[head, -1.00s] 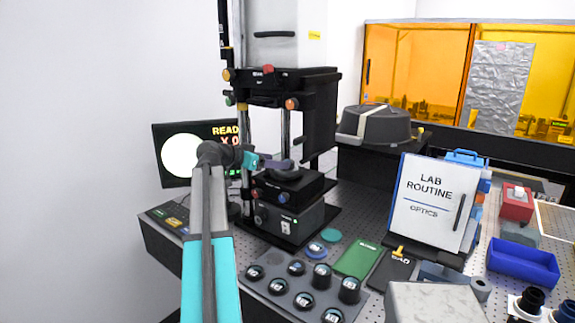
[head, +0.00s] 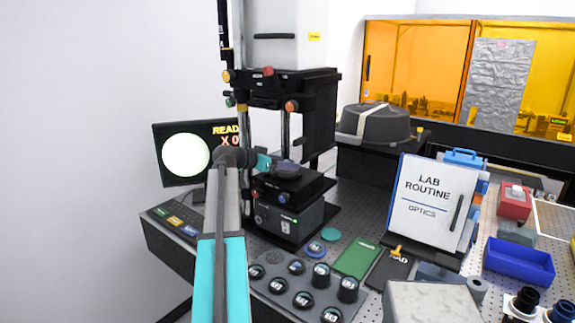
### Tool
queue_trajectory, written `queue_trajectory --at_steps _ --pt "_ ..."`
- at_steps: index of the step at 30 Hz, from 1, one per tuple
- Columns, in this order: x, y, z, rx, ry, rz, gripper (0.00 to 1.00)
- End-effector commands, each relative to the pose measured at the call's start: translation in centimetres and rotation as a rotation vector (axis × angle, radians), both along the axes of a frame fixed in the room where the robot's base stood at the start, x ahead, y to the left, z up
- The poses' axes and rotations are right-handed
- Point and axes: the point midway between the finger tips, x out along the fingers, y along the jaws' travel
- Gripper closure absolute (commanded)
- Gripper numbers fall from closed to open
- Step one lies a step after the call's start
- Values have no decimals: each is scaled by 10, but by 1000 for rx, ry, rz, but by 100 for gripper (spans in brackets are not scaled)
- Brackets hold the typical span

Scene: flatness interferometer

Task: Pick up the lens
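My gripper (head: 284,167) is at the dark stage of the tall interferometer (head: 290,215), beyond my teal wrist. Its fingers are small and dark against the stage, so I cannot tell whether they are open or shut. A dark round piece (head: 289,172) shows on the stage right at the fingers. I cannot tell whether it is the lens or whether the gripper touches it. Several dark round lens-like pieces with pale tops, one of them (head: 303,299), stand in a grey tray (head: 262,286) on the table.
A monitor (head: 186,156) and a keypad (head: 172,222) stand left of the interferometer. Blue (head: 317,249) and teal (head: 331,234) discs and a green notebook (head: 355,258) lie in front. A lab routine sign (head: 436,195) and a blue bin (head: 519,262) stand right.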

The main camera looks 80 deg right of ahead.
Motion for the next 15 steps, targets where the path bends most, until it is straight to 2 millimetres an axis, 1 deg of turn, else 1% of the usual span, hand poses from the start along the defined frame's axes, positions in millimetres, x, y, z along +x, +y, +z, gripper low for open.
queue_trajectory --at_steps 5,6,8,12,15 --pt "0 0 0 0 0 0 35" --pt "0 0 0 0 0 0 37" --pt "0 0 0 0 0 0 47" --pt "0 0 0 0 0 0 71" --pt "0 0 0 0 0 0 84"
